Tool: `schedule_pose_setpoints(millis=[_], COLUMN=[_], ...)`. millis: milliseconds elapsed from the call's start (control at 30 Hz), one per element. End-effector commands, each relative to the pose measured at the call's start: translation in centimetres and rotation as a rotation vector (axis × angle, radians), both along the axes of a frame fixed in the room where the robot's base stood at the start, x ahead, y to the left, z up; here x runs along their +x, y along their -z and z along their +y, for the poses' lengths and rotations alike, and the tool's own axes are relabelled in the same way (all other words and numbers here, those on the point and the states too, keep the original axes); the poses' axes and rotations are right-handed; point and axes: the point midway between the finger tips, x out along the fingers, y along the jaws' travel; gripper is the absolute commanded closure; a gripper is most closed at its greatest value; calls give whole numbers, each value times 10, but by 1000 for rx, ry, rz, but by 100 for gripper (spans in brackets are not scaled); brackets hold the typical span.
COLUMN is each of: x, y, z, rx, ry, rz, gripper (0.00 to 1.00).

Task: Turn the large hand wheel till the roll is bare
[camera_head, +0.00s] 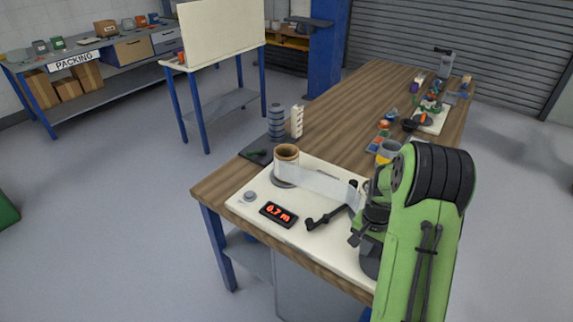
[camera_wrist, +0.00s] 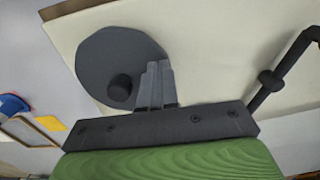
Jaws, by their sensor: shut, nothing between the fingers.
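The brown roll (camera_head: 287,154) stands upright at the left of the white board. A pale translucent film (camera_head: 318,185) runs from it to the right, toward my arm. In the wrist view a large dark grey wheel (camera_wrist: 110,52) with a black knob (camera_wrist: 121,88) near its rim lies on the board. My gripper (camera_wrist: 156,66) is shut and empty. Its fingertips show over the wheel's edge, just right of the knob; I cannot tell whether they touch. My arm hides most of the wheel in the head view.
A black crank (camera_head: 329,216) sits on the board near the display; a black bar also shows at the right of the wrist view (camera_wrist: 285,78). A round grey button (camera_head: 250,196) is at the board's left corner. Cups and small parts crowd the table behind my arm.

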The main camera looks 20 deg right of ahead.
Motion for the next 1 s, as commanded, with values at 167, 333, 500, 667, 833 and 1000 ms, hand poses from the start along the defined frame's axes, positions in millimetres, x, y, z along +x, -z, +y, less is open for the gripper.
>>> schedule_pose_setpoints(millis=[167, 333, 500, 667, 833, 1000], x=[0, -3, -4, -4, -4, -4], y=[0, 0, 0, 0, 0, 0], z=[3, 18, 22, 21, 21, 21], rx=[1, 1, 1, 1, 1, 1], ry=[-2, -3, -2, -2, -1, -2], rz=[-1, 0, -1, -1, -1, -1], gripper=[100, 100, 100, 91, 65, 39])
